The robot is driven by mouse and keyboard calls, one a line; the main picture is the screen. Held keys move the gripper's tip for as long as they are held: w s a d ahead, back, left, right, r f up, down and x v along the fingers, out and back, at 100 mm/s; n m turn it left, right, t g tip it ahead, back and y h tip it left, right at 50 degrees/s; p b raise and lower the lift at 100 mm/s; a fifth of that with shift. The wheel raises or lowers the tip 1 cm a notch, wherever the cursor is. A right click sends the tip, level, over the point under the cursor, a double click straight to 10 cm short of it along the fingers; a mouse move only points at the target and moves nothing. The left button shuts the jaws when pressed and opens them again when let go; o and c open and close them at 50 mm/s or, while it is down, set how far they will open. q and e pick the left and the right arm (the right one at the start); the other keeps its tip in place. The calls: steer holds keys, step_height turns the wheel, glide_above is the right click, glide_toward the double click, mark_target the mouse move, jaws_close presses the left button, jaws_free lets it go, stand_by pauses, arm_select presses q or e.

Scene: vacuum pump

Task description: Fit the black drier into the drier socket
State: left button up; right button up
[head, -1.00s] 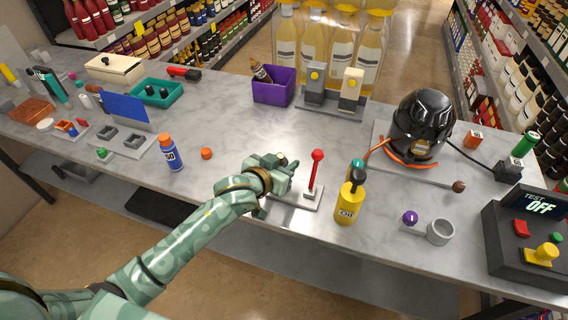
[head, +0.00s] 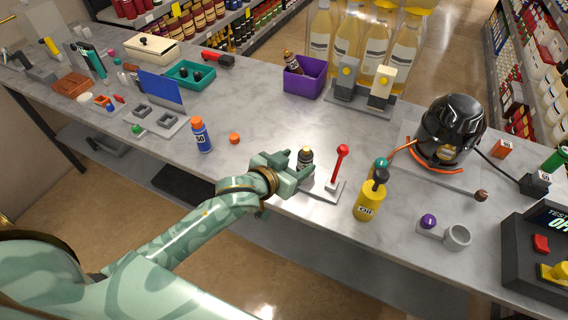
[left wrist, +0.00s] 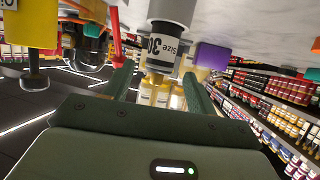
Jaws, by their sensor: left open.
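The black drier (head: 306,156), a small dark cylinder with a pale "Size 30" label, stands upright just left of the red lever (head: 340,165). It also shows large and upside down in the left wrist view (left wrist: 163,45). Its lower end meets a wider grey cylinder (left wrist: 172,10), which looks like the drier socket; how deep it sits I cannot tell. My left gripper (head: 298,169) is open, its fingertips (left wrist: 156,80) apart on either side of the drier's upper end, with gaps showing. In the head view the fingers hide the drier's lower part. My right gripper is not in view.
A yellow oil can (head: 369,200) stands right of the lever. A black-domed pump (head: 453,128) is at the right. A purple box (head: 304,80) holds a brown bottle.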

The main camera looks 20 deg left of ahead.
arm_select(q)
steer(key=v, duration=0.5)
steer(key=shift+s+r+p, duration=0.1)
steer(key=shift+p, duration=0.3)
